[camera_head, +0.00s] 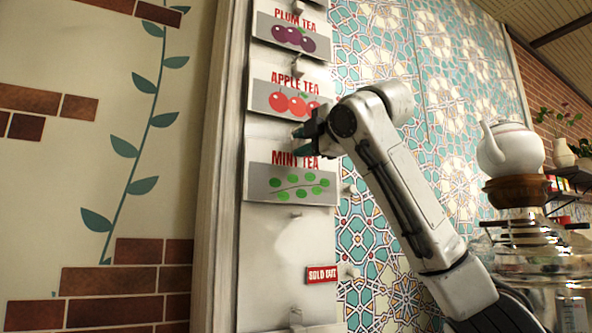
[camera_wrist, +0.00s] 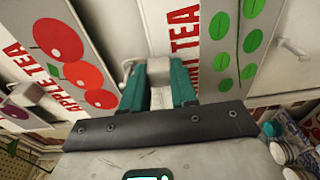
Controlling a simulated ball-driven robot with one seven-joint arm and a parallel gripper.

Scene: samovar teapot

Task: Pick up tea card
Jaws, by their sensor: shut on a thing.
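The mint tea card (camera_head: 290,182), white with red letters and green leaves on a grey band, hangs on the pale board in the head view. The apple tea card (camera_head: 287,92) is above it and the plum tea card (camera_head: 292,32) is at the top. My gripper (camera_head: 303,140) is at the top edge of the mint tea card. In the wrist view my teal fingers (camera_wrist: 158,92) are closed around a pale piece at the mint tea card (camera_wrist: 235,45). The fingers partly hide this contact. The apple tea card (camera_wrist: 60,55) is left of them.
A small red sold out sign (camera_head: 321,274) hangs lower on the board, near bare pegs. A white teapot (camera_head: 511,150) stands on a samovar at the right. Blue patterned tiles (camera_head: 450,100) cover the wall beside the board.

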